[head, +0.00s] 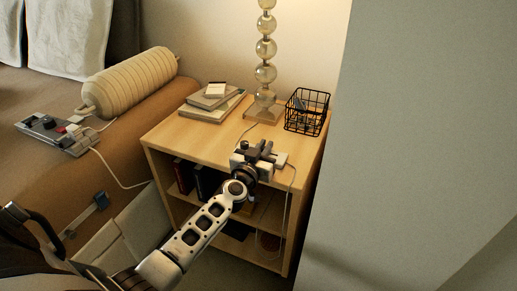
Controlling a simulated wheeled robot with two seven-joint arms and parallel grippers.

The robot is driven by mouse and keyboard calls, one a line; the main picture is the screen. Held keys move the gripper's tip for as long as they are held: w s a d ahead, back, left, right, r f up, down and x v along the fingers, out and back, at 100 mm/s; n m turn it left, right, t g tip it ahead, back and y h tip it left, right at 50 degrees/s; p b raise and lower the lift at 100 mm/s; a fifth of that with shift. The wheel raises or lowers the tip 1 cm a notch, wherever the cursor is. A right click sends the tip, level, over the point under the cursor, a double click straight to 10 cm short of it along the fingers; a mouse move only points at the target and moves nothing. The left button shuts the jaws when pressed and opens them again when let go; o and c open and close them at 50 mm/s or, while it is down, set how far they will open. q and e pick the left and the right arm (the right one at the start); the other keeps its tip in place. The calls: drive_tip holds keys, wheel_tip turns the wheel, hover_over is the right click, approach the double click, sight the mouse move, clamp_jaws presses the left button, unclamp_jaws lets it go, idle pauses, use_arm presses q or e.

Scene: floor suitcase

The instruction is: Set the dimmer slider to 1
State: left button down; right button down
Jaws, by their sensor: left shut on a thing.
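My left gripper (262,149) is over the front right part of the wooden nightstand top, at a small pale box (281,159) with a cord running down the nightstand's front. This box looks like the dimmer. The gripper is shut on a small part there, which looks like the slider, but the fingers hide most of it. The slider's position and any marks cannot be read. My right gripper is not in view.
The nightstand (190,136) carries a lamp (266,72) with stacked glass balls, books (207,106) and a black wire basket (306,112). A grey wall (420,130) stands close on the right. A control panel (50,128) and a ribbed bolster (130,82) lie on the left.

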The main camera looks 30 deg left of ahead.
use_arm(q)
drive_tip(key=shift+d, duration=0.2)
drive_tip(key=c, duration=1.5)
unclamp_jaws()
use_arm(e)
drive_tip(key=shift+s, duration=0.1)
